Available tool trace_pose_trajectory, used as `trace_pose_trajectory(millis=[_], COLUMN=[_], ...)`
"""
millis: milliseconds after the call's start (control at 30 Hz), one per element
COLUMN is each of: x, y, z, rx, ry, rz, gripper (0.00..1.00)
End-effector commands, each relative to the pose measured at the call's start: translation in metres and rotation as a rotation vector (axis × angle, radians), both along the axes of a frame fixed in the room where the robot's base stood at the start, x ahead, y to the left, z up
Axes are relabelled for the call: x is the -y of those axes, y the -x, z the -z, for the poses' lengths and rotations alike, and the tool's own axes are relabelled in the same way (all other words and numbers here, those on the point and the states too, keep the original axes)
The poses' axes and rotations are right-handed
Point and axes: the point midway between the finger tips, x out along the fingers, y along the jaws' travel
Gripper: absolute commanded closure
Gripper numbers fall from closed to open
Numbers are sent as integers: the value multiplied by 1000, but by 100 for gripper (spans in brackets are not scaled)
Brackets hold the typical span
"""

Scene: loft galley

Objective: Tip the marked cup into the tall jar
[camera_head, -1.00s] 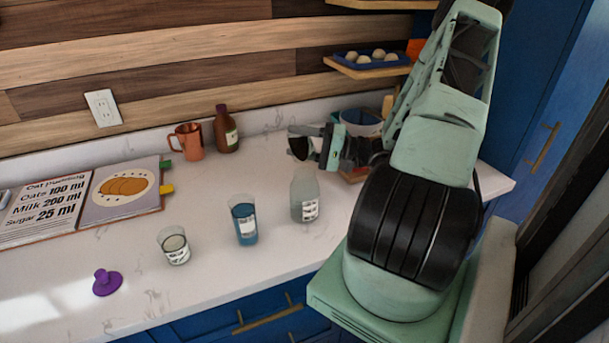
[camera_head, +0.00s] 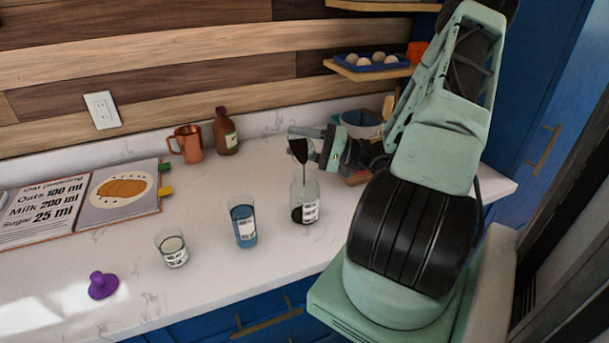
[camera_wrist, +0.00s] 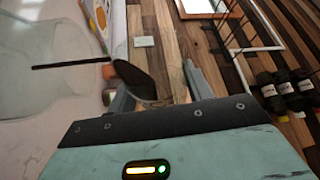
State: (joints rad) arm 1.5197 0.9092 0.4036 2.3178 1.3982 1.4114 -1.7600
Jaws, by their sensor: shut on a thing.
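My gripper (camera_head: 326,146) is shut on a clear cup (camera_head: 297,133) with dark liquid in it. The cup is tilted over the tall jar (camera_head: 312,190), above its mouth and apart from it. A thin dark stream runs from the cup's lip down into the jar. The clear glass jar stands upright on the counter, with a white label and dark liquid in its lower part. In the wrist view, dark liquid (camera_wrist: 135,79) shows by my gripper's fingers (camera_wrist: 158,90). I cannot make out a mark on the held cup.
A glass of blue liquid (camera_head: 243,223) stands just left of the jar, and a small labelled glass (camera_head: 171,249) farther left. A purple knobbed object (camera_head: 102,285), copper mug (camera_head: 187,144), brown bottle (camera_head: 226,133) and open recipe book (camera_head: 118,193) also lie on the counter (camera_head: 215,290).

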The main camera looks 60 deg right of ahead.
Motion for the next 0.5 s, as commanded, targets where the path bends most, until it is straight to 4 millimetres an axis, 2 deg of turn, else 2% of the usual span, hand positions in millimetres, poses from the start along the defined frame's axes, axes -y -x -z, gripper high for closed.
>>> trace_pose_trajectory(millis=[500], x=[-1], y=[2], z=[-2], rx=[43], ry=[38], rz=[0], gripper=[73])
